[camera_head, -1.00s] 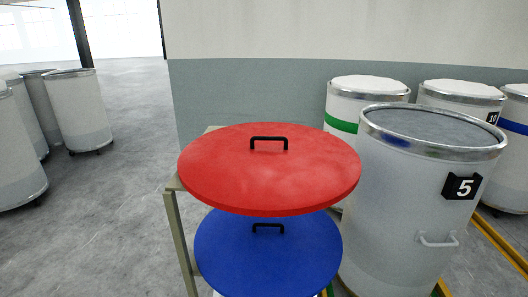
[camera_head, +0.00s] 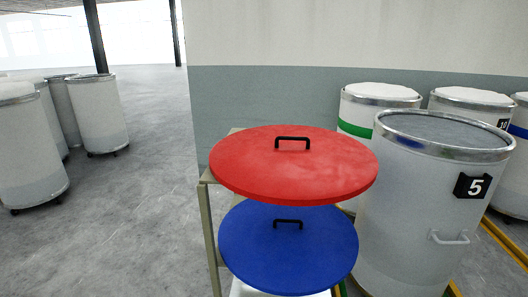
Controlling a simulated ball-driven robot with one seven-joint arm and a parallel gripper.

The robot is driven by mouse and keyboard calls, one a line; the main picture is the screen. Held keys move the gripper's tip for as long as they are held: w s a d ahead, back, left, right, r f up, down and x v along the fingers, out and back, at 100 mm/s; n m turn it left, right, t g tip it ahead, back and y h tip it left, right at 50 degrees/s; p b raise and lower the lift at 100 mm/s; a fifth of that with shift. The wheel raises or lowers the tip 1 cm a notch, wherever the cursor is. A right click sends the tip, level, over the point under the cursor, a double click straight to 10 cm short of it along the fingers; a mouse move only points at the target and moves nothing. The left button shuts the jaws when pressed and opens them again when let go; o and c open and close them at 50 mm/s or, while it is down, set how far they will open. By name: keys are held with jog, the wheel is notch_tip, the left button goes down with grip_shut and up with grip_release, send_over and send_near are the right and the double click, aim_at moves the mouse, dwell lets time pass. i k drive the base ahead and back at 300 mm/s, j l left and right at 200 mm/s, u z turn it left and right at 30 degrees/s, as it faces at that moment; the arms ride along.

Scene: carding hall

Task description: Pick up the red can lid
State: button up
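The red can lid (camera_head: 293,170) is a large round disc with a black bar handle (camera_head: 292,139) standing up on its top. It lies flat, near the middle of the head view, at the top of an olive-coloured metal stand (camera_head: 206,215). A blue lid (camera_head: 288,252) with a similar black handle is below it and nearer the bottom of the picture. What the red lid rests on is mostly hidden under it. My gripper is not in view.
A tall grey can marked 5 (camera_head: 425,205) stands close to the right of the lids. Other cans, one with a green band (camera_head: 356,131), stand behind it. A wall (camera_head: 270,95) is behind the stand. Several cans (camera_head: 98,115) stand at left. Grey floor (camera_head: 140,215) between is clear.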

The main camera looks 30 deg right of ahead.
aim_at(292, 146)
jog(key=l+u, duration=0.2)
jog(key=l, duration=0.55)
jog(key=l+u, duration=0.15)
jog(key=l, duration=0.65)
jog(key=k+l+u, duration=0.2)
jog(key=l, duration=0.55)
jog(key=i, duration=0.1)
